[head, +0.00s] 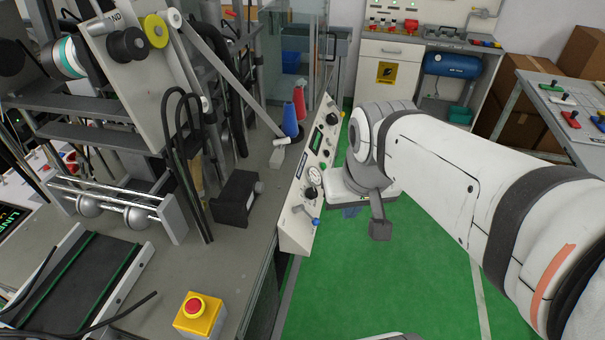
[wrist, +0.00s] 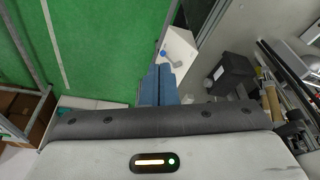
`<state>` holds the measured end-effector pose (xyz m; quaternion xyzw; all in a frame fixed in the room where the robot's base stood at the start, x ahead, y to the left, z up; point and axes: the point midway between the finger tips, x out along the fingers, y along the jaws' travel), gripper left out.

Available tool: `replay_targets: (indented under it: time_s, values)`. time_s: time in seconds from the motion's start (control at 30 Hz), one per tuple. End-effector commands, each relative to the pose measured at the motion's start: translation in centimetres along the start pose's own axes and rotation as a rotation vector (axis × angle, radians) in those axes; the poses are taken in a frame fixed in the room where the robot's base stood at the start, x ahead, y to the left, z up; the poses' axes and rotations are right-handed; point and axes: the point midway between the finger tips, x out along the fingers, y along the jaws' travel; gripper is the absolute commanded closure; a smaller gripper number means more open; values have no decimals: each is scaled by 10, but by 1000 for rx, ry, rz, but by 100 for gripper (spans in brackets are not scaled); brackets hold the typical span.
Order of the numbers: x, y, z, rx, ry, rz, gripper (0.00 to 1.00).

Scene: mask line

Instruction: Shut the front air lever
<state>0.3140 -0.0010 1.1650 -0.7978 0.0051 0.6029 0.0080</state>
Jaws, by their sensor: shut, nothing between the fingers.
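The front air lever (head: 315,221) has a blue knob on a pale stem. It sits low at the near end of the slanted white control panel (head: 296,235), below a round gauge (head: 312,193). In the wrist view the lever (wrist: 163,54) shows just past my fingertips, on the white panel end. My gripper (head: 351,211) is to the right of the panel, over the green floor, mostly hidden by my wrist. Its blue fingers (wrist: 158,82) are shut together and empty. They look apart from the lever, though the exact gap is hard to tell.
The machine bench with a dark box (head: 236,199) and a yellow emergency-stop box (head: 199,314) is left of the panel. Red and blue spools (head: 289,121) stand behind it. Green floor (head: 390,275) is open to the right. A workbench (head: 565,110) stands at far right.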

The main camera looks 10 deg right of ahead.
Motion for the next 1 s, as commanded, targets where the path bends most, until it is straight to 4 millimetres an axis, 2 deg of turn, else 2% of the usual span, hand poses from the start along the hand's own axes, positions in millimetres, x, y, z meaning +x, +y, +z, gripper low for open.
replay_targets:
  time_s: [0.27, 0.47, 0.67, 0.8, 1.0]
  values:
    - [32, 6, -78, 123, -112, -6, 100]
    - [72, 9, -135, 214, -196, -9, 100]
    - [127, 14, -186, 305, -279, -6, 100]
    - [173, 18, -215, 367, -338, -3, 100]
    - [246, 24, -247, 451, -420, 6, 100]
